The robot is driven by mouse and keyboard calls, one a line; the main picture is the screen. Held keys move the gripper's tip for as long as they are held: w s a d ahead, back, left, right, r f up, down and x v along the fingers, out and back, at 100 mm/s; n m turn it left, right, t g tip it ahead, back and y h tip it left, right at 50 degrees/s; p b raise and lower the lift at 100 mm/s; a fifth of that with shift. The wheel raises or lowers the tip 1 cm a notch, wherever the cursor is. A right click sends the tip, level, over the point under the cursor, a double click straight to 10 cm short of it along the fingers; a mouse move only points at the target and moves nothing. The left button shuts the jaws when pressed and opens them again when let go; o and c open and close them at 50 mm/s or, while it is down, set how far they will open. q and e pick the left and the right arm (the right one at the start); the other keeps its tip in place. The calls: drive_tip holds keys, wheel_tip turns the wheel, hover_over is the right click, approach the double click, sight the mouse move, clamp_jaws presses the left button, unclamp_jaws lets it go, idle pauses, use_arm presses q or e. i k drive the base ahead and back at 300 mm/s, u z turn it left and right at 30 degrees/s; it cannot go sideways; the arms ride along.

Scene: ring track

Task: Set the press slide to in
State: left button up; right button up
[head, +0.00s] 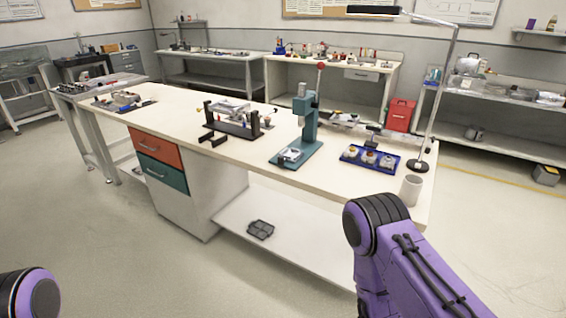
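A teal arbor press (305,115) stands upright on the workbench, right of its middle, with a red-knobbed lever raised at its top. At the front of its base sits a small silver piece (289,155), which looks like the slide. It is too small to tell whether the slide is in or out. My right arm shows purple links at the lower right, in front of the bench. A black and purple part of my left arm shows at the lower left corner. Neither gripper is in view.
A blue tray (351,158) with several small parts, a white cup (411,189) and a lamp (419,166) stand right of the press. A black fixture (232,127) stands left of it. Drawers (160,160) are under the bench (200,95). The floor in front is clear.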

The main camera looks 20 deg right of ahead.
sight(292, 154)
drive_tip(key=u, duration=1.05)
drive_tip(key=i, duration=0.65)
drive_tip(key=z, duration=0.55)
